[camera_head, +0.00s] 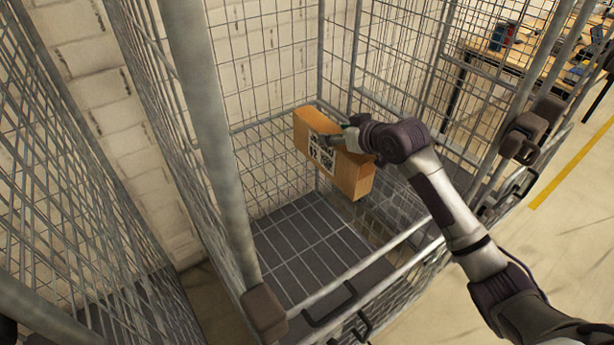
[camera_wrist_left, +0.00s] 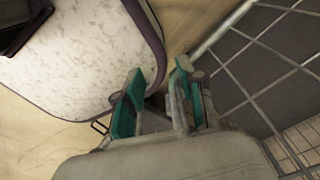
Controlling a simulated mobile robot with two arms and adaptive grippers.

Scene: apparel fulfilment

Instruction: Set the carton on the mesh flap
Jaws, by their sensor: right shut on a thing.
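An orange-brown carton (camera_head: 350,175) with a black-and-white label is held tilted inside the wire cage in the head view. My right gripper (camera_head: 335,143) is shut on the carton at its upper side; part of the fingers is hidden. A horizontal mesh panel, seemingly the mesh flap (camera_head: 310,246), spans the cage over a dark surface, below and in front of the carton. The carton appears apart from it, though the exact gap cannot be told. My left gripper (camera_wrist_left: 158,85), with teal finger pads, is open and empty in the left wrist view.
Wire walls and a thick grey post (camera_head: 208,140) enclose the cage. A front rail (camera_head: 350,275) crosses below the carton. Another mesh cage stands to the right, and a wooden table (camera_head: 525,64) with items is behind it. The mesh panel's visible top is bare.

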